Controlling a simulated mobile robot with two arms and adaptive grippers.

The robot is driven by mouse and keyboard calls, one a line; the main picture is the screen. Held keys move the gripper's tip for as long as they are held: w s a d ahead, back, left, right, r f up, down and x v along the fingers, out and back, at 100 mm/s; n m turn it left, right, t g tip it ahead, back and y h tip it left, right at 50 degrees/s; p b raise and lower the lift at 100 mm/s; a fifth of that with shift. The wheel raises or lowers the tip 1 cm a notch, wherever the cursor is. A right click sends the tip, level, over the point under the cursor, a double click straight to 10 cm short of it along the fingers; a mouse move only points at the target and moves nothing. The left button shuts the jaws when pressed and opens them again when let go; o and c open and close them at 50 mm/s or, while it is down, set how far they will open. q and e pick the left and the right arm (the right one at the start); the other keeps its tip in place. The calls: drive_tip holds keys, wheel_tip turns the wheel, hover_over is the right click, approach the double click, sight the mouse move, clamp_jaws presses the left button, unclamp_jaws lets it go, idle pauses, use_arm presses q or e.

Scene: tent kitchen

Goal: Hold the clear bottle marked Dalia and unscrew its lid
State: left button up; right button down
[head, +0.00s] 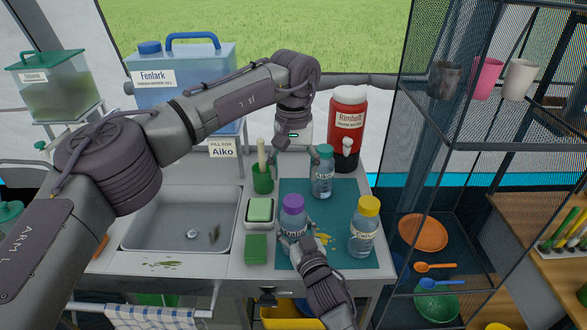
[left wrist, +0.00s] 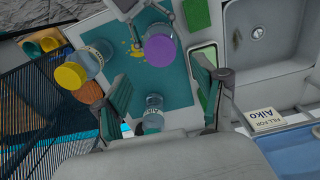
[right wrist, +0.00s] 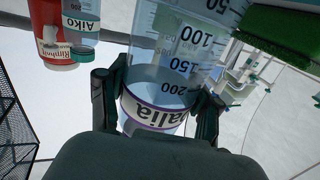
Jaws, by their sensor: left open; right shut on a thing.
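The clear bottle marked Dalia (right wrist: 165,75) has a purple lid (head: 293,203) and printed volume marks. It stands at the left front of the teal mat in the head view. My right gripper (head: 306,243) is shut around its body from the front; the right wrist view shows a finger on each side, partly covering the label. The lid is on the bottle and also shows in the left wrist view (left wrist: 160,50). My left gripper (head: 294,148) is open and empty, above and behind the bottle, apart from the lid.
A teal-lidded bottle (head: 322,175) marked Aiko and a yellow-lidded bottle (head: 363,235) stand on the teal mat (head: 345,195). A green cup (head: 262,180), a soap dish (head: 260,212) and a green sponge (head: 256,249) are left of it, beside the sink (head: 165,218). A mesh rack stands right.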

sight(294, 200)
use_arm(q)
drive_tip(key=m, duration=0.4)
drive_tip(key=shift+f, duration=4)
